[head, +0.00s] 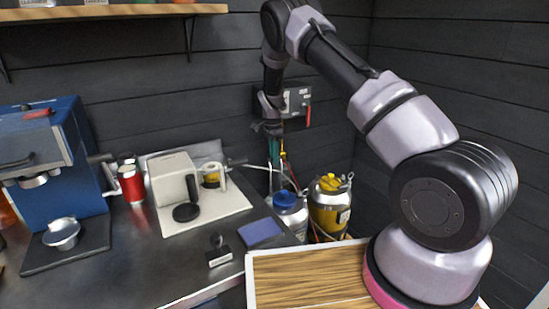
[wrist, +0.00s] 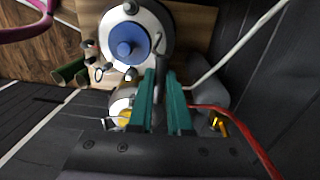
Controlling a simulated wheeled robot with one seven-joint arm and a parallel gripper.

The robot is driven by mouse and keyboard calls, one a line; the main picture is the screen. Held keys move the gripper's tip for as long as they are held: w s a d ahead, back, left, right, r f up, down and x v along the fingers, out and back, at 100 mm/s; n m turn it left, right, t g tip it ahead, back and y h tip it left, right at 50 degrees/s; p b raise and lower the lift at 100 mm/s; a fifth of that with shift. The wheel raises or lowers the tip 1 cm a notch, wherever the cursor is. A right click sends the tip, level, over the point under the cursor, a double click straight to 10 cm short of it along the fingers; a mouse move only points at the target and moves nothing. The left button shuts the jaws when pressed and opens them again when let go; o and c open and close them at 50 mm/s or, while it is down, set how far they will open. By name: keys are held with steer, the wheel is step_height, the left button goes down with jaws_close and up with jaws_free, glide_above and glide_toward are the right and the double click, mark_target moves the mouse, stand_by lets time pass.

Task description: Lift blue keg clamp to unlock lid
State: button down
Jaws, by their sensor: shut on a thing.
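The blue keg (head: 291,214) is a metal container with a blue cap, standing beside the counter's right end. In the wrist view its round top (wrist: 108,40) with the blue cap (wrist: 130,42) is near the upper middle. My gripper (head: 279,178) reaches down over the keg from above. In the wrist view the teal fingers of my gripper (wrist: 157,72) meet the keg's rim, nearly together. They are shut on the blue keg's clamp, which is mostly hidden between the tips. I cannot tell how far the clamp is raised.
A yellow keg (head: 329,212) stands close to the right of the blue one. Red and other hoses hang near the wall box (head: 297,103).

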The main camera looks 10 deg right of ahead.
steer(key=shift+s+f, duration=0.1)
steer(key=c, duration=0.8)
jaws_free()
steer(key=shift+c, duration=0.2)
step_height(320, 180, up, 11)
steer(key=shift+w+a, duration=0.2)
steer(key=shift+w, duration=0.25)
